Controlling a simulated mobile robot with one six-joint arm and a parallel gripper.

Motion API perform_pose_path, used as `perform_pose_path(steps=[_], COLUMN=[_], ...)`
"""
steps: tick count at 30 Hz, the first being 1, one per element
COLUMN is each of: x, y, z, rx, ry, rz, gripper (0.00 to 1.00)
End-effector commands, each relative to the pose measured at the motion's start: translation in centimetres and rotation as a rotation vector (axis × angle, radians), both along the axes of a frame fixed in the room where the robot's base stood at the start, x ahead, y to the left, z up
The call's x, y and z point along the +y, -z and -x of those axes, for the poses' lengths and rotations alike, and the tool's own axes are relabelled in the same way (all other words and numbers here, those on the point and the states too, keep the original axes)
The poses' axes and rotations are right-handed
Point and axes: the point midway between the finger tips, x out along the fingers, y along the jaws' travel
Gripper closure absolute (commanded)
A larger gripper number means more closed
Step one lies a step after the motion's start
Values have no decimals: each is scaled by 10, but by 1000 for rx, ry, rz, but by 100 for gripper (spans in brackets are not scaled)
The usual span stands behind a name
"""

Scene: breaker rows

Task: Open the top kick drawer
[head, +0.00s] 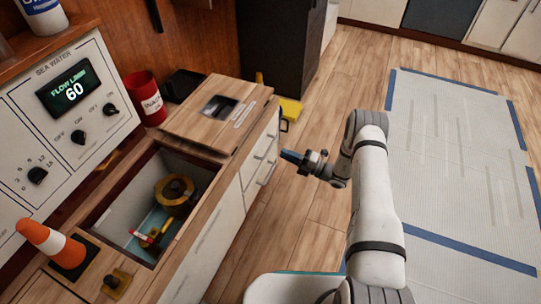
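A bank of white drawer fronts (261,158) with bar handles is set in the far end of the counter's front face. Its drawers look shut. I see it at a steep angle, and cannot tell for sure which front is the top kick drawer. My gripper (291,156) is just right of these fronts, pointing left towards them, with a gap that looks small. Its fingers are small and partly overlapping here, so I cannot tell whether they are open. I see nothing held in it.
The counter has an open hatch (102,212) with a yellow reel inside, a wooden lid (196,133), a red mug (146,98) and an orange cone (46,240). A yellow object (290,109) lies on the floor beyond the drawers. Wood floor right of the counter is clear.

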Motion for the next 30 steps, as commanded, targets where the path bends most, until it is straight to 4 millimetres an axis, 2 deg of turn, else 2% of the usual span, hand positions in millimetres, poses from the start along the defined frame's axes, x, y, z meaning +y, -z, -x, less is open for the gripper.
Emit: perform_pose_path(steps=[1,4,12,18,29,30], x=[-1,3,42,64,70,70], y=[9,12,5,-1,-4,-4], z=[0,-2,-16,-24,-26,-26], rx=[14,28,26,26,26,26], ry=[11,18,15,16,18,18], rz=[-12,-23,-22,-22,-21,-21], gripper=[85,85,85,85,85,87])
